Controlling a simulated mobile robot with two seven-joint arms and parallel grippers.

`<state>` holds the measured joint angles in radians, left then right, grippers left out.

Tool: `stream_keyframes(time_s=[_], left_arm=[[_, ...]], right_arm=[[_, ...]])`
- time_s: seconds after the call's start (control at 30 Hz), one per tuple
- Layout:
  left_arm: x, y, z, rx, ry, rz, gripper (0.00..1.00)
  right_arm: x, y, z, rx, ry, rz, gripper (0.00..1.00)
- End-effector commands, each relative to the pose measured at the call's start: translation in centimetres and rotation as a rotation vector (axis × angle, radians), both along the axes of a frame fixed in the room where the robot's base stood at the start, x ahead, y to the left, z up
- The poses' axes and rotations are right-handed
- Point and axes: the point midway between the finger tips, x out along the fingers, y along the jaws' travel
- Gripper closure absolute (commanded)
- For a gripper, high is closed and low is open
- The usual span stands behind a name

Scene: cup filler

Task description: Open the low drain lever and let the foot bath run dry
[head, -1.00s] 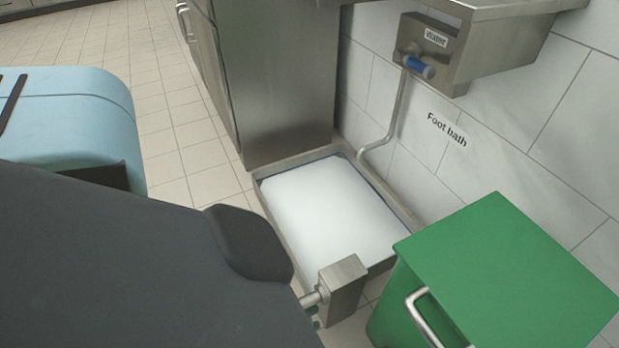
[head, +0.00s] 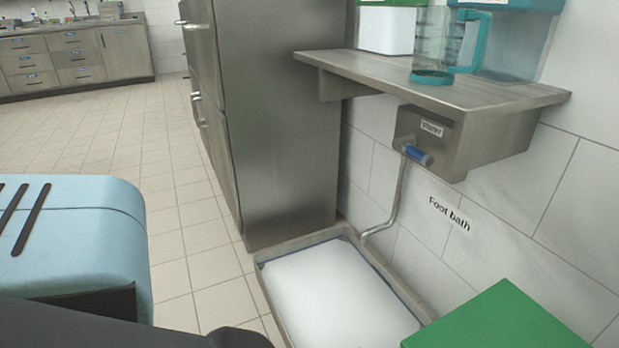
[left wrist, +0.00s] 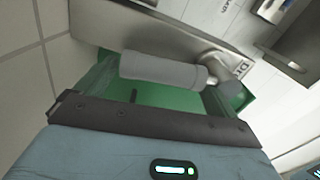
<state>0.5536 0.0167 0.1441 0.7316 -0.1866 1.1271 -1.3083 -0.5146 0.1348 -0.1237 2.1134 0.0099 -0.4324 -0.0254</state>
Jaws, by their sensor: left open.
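The foot bath, a steel tray (head: 262,287), lies on the floor against the wall and holds white liquid or foam. In the left wrist view, a grey cylindrical lever handle (left wrist: 165,70) joins a round metal fitting by a steel surface (left wrist: 130,27) with a partly hidden "Dr" label. My left gripper (left wrist: 172,85) is open, its green fingers to either side of the handle. I cannot tell whether they touch it. The drain end of the tray is outside the head view. My right gripper is not in view.
A steel water box with a blue-handled tap (head: 416,155) hangs above the tray under a shelf (head: 455,90). A green bin (head: 490,325) stands at the tray's right. A steel cabinet (head: 275,120) stands behind. Tiled floor (head: 150,180) at left is free.

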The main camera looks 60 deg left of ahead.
Motion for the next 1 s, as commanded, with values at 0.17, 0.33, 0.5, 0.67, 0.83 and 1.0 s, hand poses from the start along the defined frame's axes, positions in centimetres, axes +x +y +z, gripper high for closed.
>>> stream_keyframes(time_s=[0.17, 0.33, 0.5, 0.67, 0.83, 1.0], left_arm=[[-2.9, 0.1, 0.0, 0.0, 0.004, 0.001, 0.05], [-5.4, 0.3, 0.0, 0.001, 0.004, 0.001, 0.05], [-6.8, 0.3, 0.0, 0.001, 0.001, 0.002, 0.05], [-7.1, 0.3, 0.0, 0.001, 0.0, 0.001, 0.05], [-7.0, 0.3, 0.0, 0.001, 0.0, 0.001, 0.05], [-7.0, 0.3, 0.0, 0.001, 0.0, 0.001, 0.05]], right_arm=[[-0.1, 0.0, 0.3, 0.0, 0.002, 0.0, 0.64], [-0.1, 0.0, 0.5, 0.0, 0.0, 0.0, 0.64], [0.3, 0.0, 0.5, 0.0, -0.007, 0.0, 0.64], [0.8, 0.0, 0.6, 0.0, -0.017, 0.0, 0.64], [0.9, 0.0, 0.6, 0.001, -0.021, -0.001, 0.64], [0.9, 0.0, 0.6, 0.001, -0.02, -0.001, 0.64]])
